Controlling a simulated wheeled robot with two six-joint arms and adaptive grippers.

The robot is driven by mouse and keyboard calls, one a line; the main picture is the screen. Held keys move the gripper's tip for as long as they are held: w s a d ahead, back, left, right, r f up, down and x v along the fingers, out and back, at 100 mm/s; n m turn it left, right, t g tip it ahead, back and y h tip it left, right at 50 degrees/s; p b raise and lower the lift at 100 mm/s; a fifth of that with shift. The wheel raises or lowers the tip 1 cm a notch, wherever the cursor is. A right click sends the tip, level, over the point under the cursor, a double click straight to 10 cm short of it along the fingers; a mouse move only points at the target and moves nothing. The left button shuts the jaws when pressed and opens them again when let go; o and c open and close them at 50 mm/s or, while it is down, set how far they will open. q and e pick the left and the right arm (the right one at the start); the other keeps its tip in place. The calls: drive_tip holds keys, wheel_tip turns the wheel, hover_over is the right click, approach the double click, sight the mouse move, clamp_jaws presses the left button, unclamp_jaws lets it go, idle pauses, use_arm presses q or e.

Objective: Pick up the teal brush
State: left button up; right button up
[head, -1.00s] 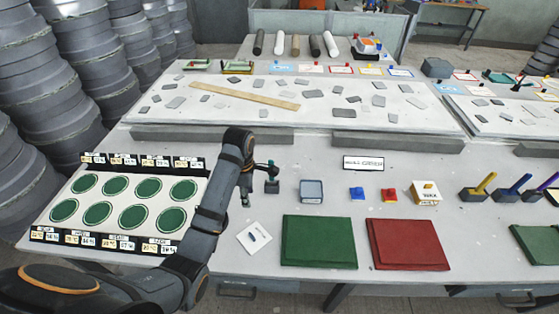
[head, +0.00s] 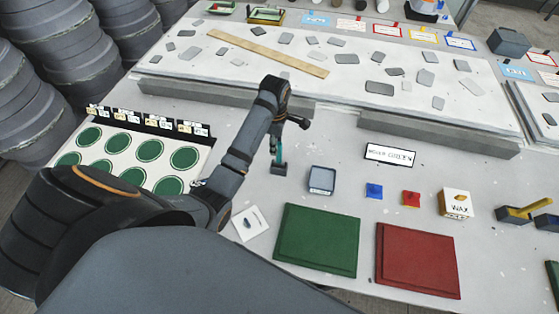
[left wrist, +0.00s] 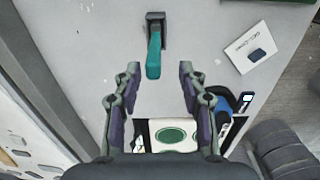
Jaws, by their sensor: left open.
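The teal brush (head: 281,153) stands in a dark holder (head: 279,169) on the grey table, left of a small grey-blue tray (head: 322,180). In the left wrist view, its teal handle (left wrist: 154,52) rises from the holder (left wrist: 155,17) and points toward my gripper. My left gripper (head: 287,133) is close to the brush and partly hides it in the head view. In the left wrist view, the gripper (left wrist: 160,82) is open and empty. The handle's near end appears between the lines of its two fingers, not gripped. My right gripper is not in view.
A white card (head: 250,222) lies left of the green mould block (head: 317,240); a red block (head: 417,260) is beside it. A board with green discs (head: 110,157) stands left. A wax box (head: 456,204) is to the right. A long raised slab (head: 350,70) lies behind.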

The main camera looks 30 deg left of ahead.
sight(279, 153)
use_arm(q)
drive_tip(key=f, duration=0.2)
drive_tip(key=f+p, duration=0.1)
drive_tip(key=f, duration=0.1)
drive_tip(key=f+p, duration=0.1)
drive_tip(key=f, duration=0.1)
drive_tip(key=shift+w+d, duration=0.35)
drive_tip(key=shift+w, duration=0.05)
drive_tip(key=shift+f, duration=0.4)
clamp_jaws()
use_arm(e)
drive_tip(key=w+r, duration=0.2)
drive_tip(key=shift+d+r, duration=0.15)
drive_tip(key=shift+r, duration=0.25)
